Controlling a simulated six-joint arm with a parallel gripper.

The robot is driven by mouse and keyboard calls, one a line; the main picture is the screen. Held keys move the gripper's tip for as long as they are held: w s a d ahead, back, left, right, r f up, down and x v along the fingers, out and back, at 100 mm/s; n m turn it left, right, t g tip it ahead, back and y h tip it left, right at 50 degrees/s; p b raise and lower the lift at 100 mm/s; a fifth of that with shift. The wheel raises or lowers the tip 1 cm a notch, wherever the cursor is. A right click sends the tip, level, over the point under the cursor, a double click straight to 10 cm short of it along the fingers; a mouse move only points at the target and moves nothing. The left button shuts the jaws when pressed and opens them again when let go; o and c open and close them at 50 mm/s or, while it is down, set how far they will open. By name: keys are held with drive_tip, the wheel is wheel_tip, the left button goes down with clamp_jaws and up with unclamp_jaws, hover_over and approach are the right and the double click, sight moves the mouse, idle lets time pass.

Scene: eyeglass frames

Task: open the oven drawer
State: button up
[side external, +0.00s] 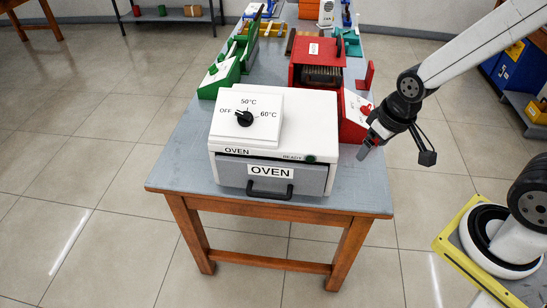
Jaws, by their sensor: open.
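The white oven (287,111) stands at the near end of the grey-topped table, with a dial (244,117) on its top marked OFF, 50°C and 60°C. Its grey front drawer (311,178) carries an OVEN label and a black bar handle (269,193). The drawer appears shut. My gripper (364,154) is open, pointing down, to the right of the oven and apart from the handle. It appears in front of the red machine's lower right side. Its exact height above the table is hard to tell.
A red machine (318,50) stands behind the oven, with its sloped panel (358,112) close to my gripper. A green device (221,76) stands at the back left. The table (170,168) is bare left of the oven. Open floor lies in front.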

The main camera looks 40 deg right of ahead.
drive_tip(key=c, duration=0.5)
drive_tip(key=shift+w+v, duration=0.2)
drive_tip(key=shift+v, duration=0.6)
drive_tip(key=shift+w+v, duration=0.15)
drive_tip(key=shift+v, duration=0.65)
drive_tip(key=shift+w+v, duration=0.2)
drive_tip(key=shift+v, duration=0.6)
drive_tip(key=shift+c, duration=0.2)
drive_tip(key=w+a+n+t, duration=0.4)
drive_tip(key=a+n+t, duration=0.3)
drive_tip(key=a+n, duration=0.1)
drive_tip(key=w+a+n+t, duration=0.3)
drive_tip(key=a+n+t, duration=0.4)
drive_tip(key=a+n, duration=0.15)
wheel_tip(320, 180, down, 25)
drive_tip(key=shift+w+d, duration=0.25)
drive_tip(key=shift+d, duration=0.1)
drive_tip(key=shift+w, duration=0.15)
